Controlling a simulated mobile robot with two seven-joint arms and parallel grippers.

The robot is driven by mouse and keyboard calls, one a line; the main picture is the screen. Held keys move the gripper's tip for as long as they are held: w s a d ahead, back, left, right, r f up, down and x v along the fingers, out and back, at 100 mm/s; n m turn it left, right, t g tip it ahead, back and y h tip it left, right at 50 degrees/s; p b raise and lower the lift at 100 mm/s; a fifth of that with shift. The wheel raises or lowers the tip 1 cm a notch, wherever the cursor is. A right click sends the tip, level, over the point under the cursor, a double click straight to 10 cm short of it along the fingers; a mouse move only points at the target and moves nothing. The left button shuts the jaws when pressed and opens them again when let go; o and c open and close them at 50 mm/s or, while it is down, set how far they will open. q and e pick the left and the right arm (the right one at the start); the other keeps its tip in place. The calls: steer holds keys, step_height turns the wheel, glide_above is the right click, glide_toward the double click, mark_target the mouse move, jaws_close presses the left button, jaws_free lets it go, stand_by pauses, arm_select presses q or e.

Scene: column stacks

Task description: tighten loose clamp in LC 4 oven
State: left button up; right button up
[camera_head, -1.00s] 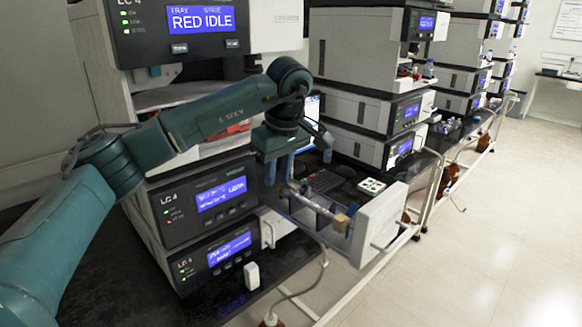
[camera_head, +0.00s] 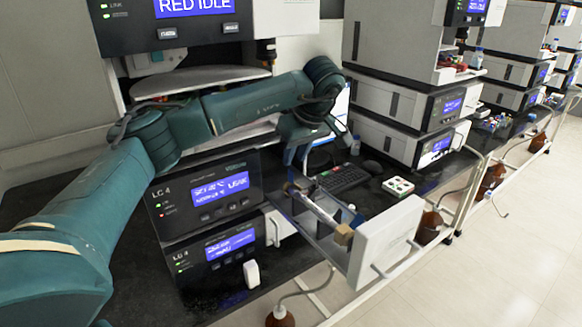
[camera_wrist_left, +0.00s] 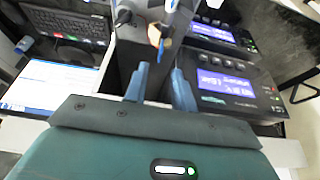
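The open oven drawer (camera_head: 389,240) of the LC 4 stack sticks out, with a light front panel. A pale column (camera_head: 318,212) lies in it, with a tan block (camera_head: 343,235) near its front end and a dark fitting (camera_head: 291,188) at its rear end. I cannot tell which small part is the loose clamp. My left gripper (camera_head: 297,158) is above and behind the column's rear end, apart from it. In the left wrist view its two blue fingers (camera_wrist_left: 160,84) are spread with nothing held; the tan block (camera_wrist_left: 154,37) shows beyond them. My right gripper is out of view.
The LC 4 module (camera_head: 208,192) left of the drawer shows a leak message and a red light. A keyboard (camera_head: 342,178) and a small white tray (camera_head: 398,186) lie right of the drawer. Another instrument stack (camera_head: 400,110) stands behind.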

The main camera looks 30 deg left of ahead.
mark_target(290, 170)
arm_select(q)
steer(key=x, duration=0.6)
steer(key=shift+p, duration=0.4)
steer(key=shift+c, duration=0.3)
jaws_close()
